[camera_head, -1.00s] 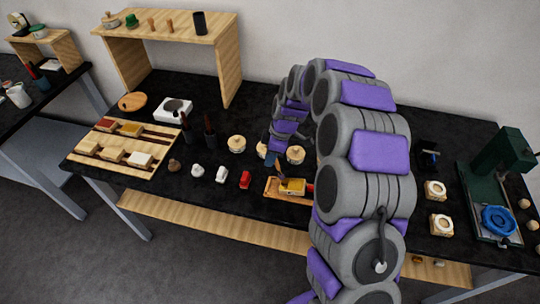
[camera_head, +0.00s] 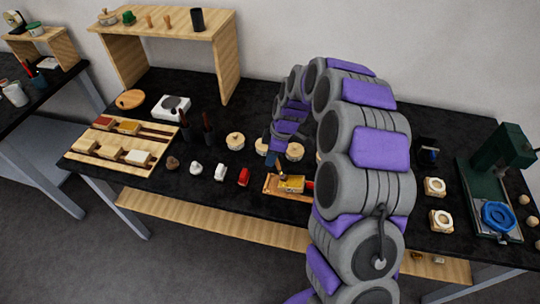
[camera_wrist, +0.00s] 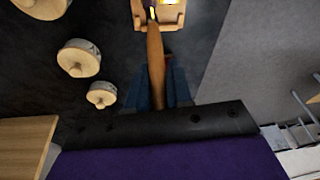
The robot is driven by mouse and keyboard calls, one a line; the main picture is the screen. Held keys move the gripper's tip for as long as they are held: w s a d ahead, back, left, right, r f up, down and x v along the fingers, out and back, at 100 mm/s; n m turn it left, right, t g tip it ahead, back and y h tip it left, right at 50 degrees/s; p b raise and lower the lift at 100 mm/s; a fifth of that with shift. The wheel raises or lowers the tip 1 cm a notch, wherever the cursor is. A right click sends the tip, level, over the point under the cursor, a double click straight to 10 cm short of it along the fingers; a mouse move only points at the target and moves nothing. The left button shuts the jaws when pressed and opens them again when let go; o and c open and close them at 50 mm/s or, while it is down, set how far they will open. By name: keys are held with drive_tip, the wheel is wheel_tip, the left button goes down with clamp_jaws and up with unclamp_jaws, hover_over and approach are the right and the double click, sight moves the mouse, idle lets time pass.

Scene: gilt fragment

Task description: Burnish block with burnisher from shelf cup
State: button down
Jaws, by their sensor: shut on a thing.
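My gripper (camera_wrist: 157,92) has blue fingers shut on the burnisher (camera_wrist: 155,55), a tool with a brown wooden handle. In the wrist view its narrow tip points to the top edge, over the wooden tray (camera_wrist: 166,20). The gilt block (camera_head: 291,184) is yellow-gold and sits on that tray (camera_head: 270,190) near the table's front edge. In the head view my gripper (camera_head: 272,158) is just behind and left of the block. The burnisher's tip is at or just above the block; I cannot tell if they touch. A dark cup (camera_head: 197,20) stands on the shelf.
Round wooden pots (camera_head: 235,141) stand left of my gripper. A red piece (camera_head: 243,177) and small white pieces lie left of the tray. A rack of blocks (camera_head: 100,150) is at far left. A green press (camera_head: 500,165) stands at right. My arm hides the table's middle right.

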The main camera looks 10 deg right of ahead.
drive_tip(key=shift+s+d+r, duration=0.2)
drive_tip(key=shift+s+d, duration=0.05)
drive_tip(key=shift+d, duration=0.35)
drive_tip(key=shift+s+d+r, duration=0.15)
drive_tip(key=shift+s+d, duration=0.05)
drive_tip(key=shift+d, duration=0.35)
drive_tip(key=shift+b, duration=0.4)
drive_tip(key=shift+w+a+f, duration=0.2)
drive_tip(key=shift+w+a, duration=0.05)
drive_tip(key=shift+a, duration=0.4)
drive_tip(key=shift+w+a+f, duration=0.2)
drive_tip(key=shift+a, duration=0.4)
wheel_tip(320, 180, up, 6)
drive_tip(key=a+p, duration=0.1)
drive_tip(key=shift+w+a, duration=0.25)
drive_tip(key=shift+w, duration=0.05)
